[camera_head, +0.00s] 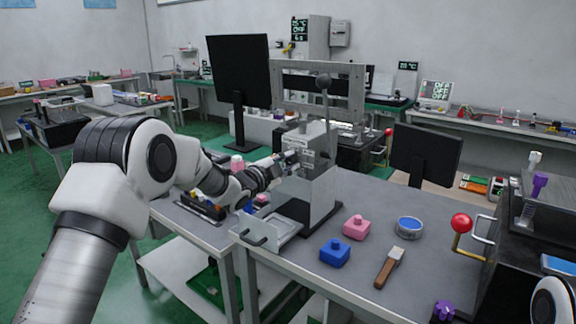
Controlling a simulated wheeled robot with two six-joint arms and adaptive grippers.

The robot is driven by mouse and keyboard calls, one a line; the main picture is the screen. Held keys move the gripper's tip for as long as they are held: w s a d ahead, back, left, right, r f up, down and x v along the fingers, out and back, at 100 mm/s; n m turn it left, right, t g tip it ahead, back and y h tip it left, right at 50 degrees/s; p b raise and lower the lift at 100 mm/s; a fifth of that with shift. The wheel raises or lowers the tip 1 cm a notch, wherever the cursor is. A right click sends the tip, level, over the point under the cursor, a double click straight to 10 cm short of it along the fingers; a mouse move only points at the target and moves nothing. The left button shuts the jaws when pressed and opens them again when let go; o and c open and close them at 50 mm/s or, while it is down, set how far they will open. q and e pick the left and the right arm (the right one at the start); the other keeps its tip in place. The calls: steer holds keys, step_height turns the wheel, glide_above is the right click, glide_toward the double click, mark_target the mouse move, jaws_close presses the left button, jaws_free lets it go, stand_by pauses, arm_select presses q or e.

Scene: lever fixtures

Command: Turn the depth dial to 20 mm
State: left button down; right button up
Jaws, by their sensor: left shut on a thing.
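My left arm reaches in from the left. Its gripper (284,164) is at the front face of a grey machine (322,185) with a lever on top. The gripper is shut on the depth dial on that face. The fingers cover the dial, so its pointer and setting cannot be read. Small markings on the face beside the gripper are too small to read. My right gripper is not in view.
On the grey table (385,205) lie a blue block (334,253), a pink block (356,227), a blue round tin (409,227) and a wooden-handled tool (389,268). A red-knobbed lever (461,224) stands at the right. A tray (270,231) juts out below the machine.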

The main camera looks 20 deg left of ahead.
arm_select(q)
steer(key=shift+r, duration=0.25)
steer(key=c, duration=1.1)
jaws_free()
steer(key=shift+w, duration=0.1)
steer(key=shift+o, duration=0.7)
steer(key=shift+w+f, duration=0.15)
steer(key=shift+f, duration=0.15)
steer(key=v, duration=1.2)
